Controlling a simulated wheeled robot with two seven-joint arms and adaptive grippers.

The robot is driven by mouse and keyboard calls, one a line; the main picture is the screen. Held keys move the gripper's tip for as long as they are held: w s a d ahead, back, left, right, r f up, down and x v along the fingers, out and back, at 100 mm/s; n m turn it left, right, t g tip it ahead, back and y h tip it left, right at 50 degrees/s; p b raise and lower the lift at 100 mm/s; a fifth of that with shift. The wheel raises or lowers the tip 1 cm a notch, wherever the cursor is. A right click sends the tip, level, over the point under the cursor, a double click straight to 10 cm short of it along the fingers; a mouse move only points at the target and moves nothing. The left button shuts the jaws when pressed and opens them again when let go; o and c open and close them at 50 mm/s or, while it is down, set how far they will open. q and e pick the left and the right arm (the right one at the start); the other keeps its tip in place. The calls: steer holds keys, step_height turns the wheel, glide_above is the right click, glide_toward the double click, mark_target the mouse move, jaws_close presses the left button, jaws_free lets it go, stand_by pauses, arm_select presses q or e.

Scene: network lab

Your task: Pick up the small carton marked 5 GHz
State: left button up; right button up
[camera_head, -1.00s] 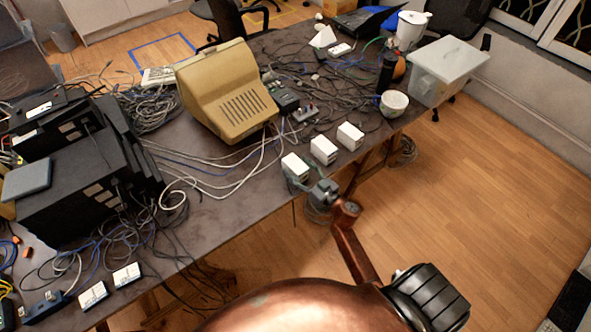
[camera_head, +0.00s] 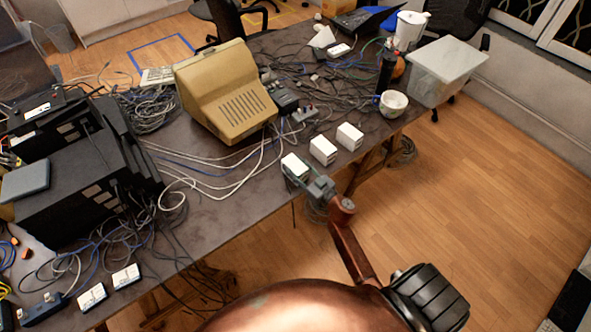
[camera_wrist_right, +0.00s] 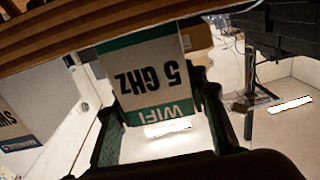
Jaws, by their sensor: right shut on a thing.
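The small carton marked 5 GHz (camera_wrist_right: 150,72) is white with green bands and shows upside down in the right wrist view, with WIFI on one band. In the head view it is the leftmost of three small white cartons (camera_head: 293,163) near the table's front edge. My right gripper (camera_head: 297,178) reaches it from the front. In the right wrist view its green fingers (camera_wrist_right: 160,108) are shut on the carton, one at each side. I cannot tell whether the carton still touches the table. My left gripper is not in view.
Two similar cartons, a middle one (camera_head: 323,149) and a right one (camera_head: 349,136), stand to the right. A beige monitor (camera_head: 225,90) and tangled cables lie behind. Black network boxes (camera_head: 75,170) fill the left. A white tub (camera_head: 393,103) stands farther right.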

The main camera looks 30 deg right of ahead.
steer(key=shift+c, duration=1)
steer(key=shift+r, duration=0.15)
